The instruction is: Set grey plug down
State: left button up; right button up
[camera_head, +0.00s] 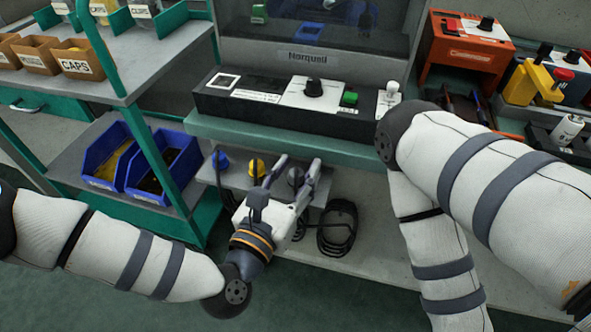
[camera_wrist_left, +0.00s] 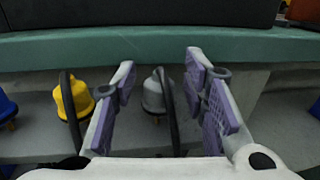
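The grey plug (camera_head: 295,176) stands on the grey shelf (camera_head: 238,182) below the teal bench edge, to the right of the yellow plug. In the left wrist view the grey plug (camera_wrist_left: 155,94) shows between the fingers, with a dark cable looping down beside it. My left gripper (camera_head: 298,163) is open, and its purple-padded fingers (camera_wrist_left: 161,66) reach toward the shelf on either side of the plug. Gaps show between the plug and both pads. My right arm (camera_head: 510,180) crosses the right side of the head view; its gripper is out of view.
The yellow plug (camera_head: 256,168) and blue plug (camera_head: 220,160) stand to the left. The teal bench edge (camera_wrist_left: 160,46) runs above the plugs. Blue bins (camera_head: 163,162) sit on a shelf at left.

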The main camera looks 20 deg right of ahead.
pick_arm(q)
jog(key=shift+r, duration=0.2)
jog(key=shift+s+a, duration=0.2)
jog(key=shift+s, duration=0.05)
jog(key=v, duration=1.1)
jog(key=s+a+f+m+g+y, duration=0.2)
jog(key=s+a+f+m+g, duration=0.3)
jog(key=s+f+m, duration=0.4)
jog(key=s+a+f+m+g+y, duration=0.3)
jog(key=s+f+m+g, duration=0.35)
jog(key=s+f, duration=0.3)
jog(key=s+a+f+m+g+y, duration=0.2)
jog(key=s+a+m+g+y, duration=0.5)
jog(key=s+a+m, duration=0.8)
jog(key=w+a+r+n+t+p, duration=0.3)
jog(key=w+a+r+p, duration=0.1)
jog(key=w+r+p, duration=0.1)
jog(key=shift+w+r, duration=0.5)
jog(key=shift+r, duration=0.2)
pick_arm(e)
jog(key=w+r+t, duration=0.2)
jog(key=w+r, duration=0.4)
jog(key=shift+w+r, duration=0.2)
jog(key=shift+r, duration=0.05)
